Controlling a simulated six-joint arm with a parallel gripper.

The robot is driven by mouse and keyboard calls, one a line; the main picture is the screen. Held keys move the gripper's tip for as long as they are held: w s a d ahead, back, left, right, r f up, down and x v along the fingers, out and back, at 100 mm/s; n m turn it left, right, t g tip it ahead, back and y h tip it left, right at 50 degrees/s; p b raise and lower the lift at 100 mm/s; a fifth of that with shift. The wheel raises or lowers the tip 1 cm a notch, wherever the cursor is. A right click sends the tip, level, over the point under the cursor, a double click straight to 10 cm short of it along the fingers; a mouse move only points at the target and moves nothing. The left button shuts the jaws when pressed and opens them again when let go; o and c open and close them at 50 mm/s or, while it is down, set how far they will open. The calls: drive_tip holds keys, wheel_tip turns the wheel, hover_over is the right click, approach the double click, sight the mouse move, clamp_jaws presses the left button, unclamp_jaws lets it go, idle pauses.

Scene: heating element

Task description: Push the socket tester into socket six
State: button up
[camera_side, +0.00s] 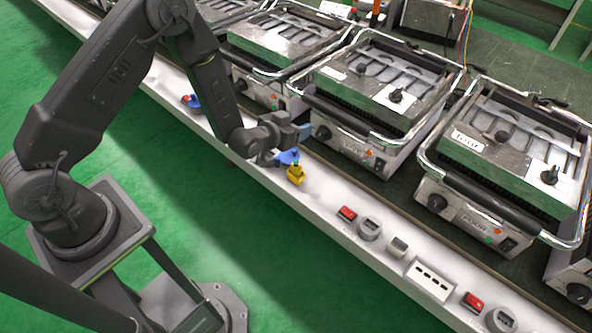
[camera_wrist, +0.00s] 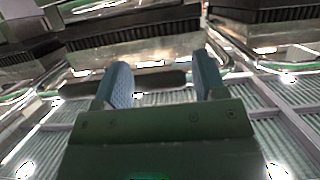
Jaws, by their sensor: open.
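A small yellow socket tester (camera_side: 296,175) with a dark top stands on the white ledge in the side view. My gripper (camera_side: 295,145) is just behind and above it, with blue fingers spread apart. One finger shows close to the tester's top; I cannot tell if they touch. In the wrist view, my gripper (camera_wrist: 162,78) is open with nothing held between the fingers, and the tester does not show there. A row of sockets and switches runs along the ledge to the right, including a round grey socket (camera_side: 369,229) and a white multi-slot block (camera_side: 430,280). No socket number is legible.
Red switches (camera_side: 347,213) sit among the sockets. A blue-and-red piece (camera_side: 191,101) lies on the ledge at the left. Contact grills (camera_side: 375,95) with chrome handles line the bench behind the ledge. The ledge (camera_side: 320,185) is bare between the tester and the first red switch.

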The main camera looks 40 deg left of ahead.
drive_tip(key=t, duration=0.2)
hover_over(294, 168)
drive_tip(key=s, duration=0.5)
wheel_tip(294, 168, down, 11)
drive_tip(key=s+f+t, duration=0.2)
drive_tip(key=s+f, duration=0.4)
drive_tip(key=s, duration=0.2)
drive_tip(key=w, duration=0.8)
drive_tip(key=shift+w+a+r, duration=0.1)
drive_tip(key=shift+w, duration=0.3)
drive_tip(key=shift+w+f, duration=0.2)
drive_tip(key=shift+w, duration=1.15)
drive_tip(key=shift+w+f, duration=0.2)
drive_tip(key=shift+w, duration=1.15)
drive_tip(key=c, duration=1)
drive_tip(key=shift+r, duration=0.1)
